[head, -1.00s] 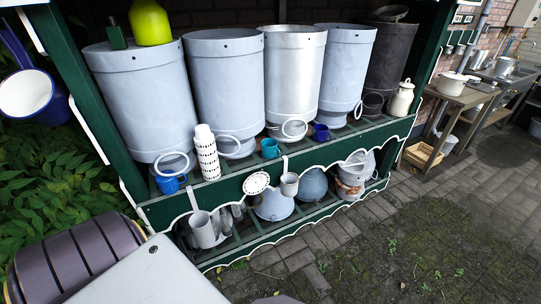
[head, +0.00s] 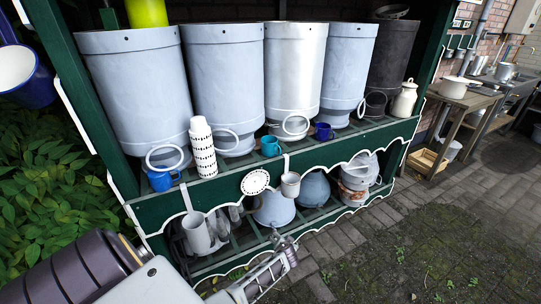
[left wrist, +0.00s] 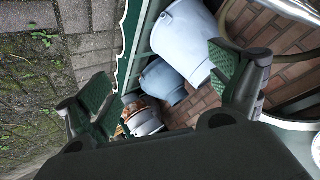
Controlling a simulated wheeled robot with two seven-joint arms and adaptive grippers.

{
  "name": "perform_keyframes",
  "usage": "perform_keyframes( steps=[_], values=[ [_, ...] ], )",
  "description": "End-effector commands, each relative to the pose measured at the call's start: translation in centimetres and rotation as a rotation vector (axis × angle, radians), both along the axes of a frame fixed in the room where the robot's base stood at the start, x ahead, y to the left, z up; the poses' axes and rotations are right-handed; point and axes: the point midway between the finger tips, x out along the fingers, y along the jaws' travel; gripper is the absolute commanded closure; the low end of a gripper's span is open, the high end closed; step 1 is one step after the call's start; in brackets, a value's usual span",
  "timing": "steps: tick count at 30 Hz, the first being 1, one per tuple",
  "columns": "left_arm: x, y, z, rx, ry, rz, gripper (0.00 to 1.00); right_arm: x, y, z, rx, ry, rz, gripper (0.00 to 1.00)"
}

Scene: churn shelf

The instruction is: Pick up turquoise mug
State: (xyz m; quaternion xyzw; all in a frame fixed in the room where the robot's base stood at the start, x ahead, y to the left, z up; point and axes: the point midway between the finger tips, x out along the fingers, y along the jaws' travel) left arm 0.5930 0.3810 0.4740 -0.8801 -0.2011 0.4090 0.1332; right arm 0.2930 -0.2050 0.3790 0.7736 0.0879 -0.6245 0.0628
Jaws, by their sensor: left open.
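The turquoise mug (head: 270,146) stands on the upper shelf of the green rack, in front of the large grey churns. It is between a stack of patterned white cups and a dark blue mug. I cannot make it out in the left wrist view. My left gripper (head: 280,243) shows small at the bottom middle of the head view, below and in front of the mug and apart from it. In the left wrist view the left gripper's fingers (left wrist: 165,95) are spread wide with nothing held between them. My right gripper is in neither view.
The green rack's scalloped white edge (head: 330,147) runs along the upper shelf front. The patterned cup stack (head: 203,148), blue mug (head: 162,180) and dark blue mug (head: 322,131) stand near the turquoise mug. A hanging ladle (head: 290,185) is below. Paving lies open at right.

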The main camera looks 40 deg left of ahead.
Motion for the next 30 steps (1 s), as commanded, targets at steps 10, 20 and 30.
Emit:
perform_keyframes(
  steps=[10, 20, 30],
  values=[
    [7.4, 3.5, 11.5, 0.085, -0.276, 0.177, 0.07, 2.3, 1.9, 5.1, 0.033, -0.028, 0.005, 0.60],
    [9.8, 6.5, 23.1, 0.138, -0.555, 0.361, 0.07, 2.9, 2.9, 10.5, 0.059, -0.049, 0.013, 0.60],
    [9.7, 9.1, 33.3, 0.173, -0.827, 0.521, 0.07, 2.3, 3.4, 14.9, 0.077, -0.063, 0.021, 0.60]
  ],
)
